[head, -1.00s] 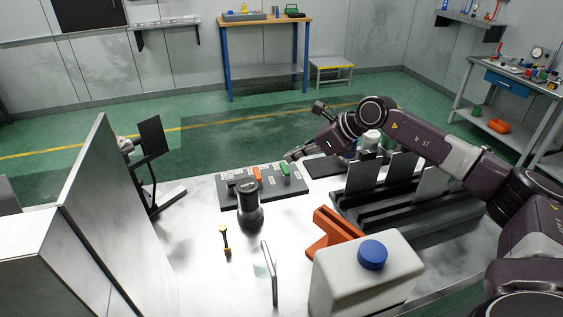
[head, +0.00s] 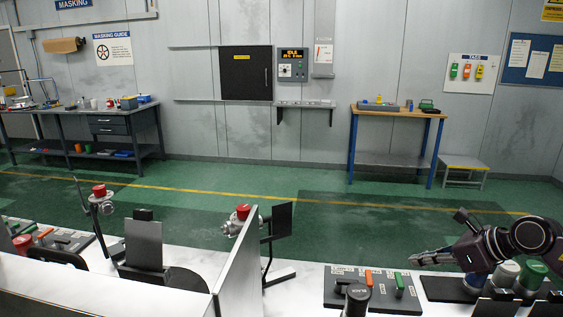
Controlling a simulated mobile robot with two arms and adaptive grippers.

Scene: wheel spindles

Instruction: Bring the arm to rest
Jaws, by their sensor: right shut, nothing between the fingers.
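My right arm comes in from the right edge of the head view. Its gripper (head: 432,258) points left, above the right part of the white bench (head: 305,280). The gripper is shut and empty, over the gap between the dark tool board and the cups. My left arm and left gripper are out of the picture.
Below the gripper are a dark board (head: 340,290) with orange and green handles, a black cylinder (head: 355,300) and lidded cups (head: 533,275). A white partition (head: 238,268) and spindles with red caps (head: 243,211) stand left. Green floor lies open behind.

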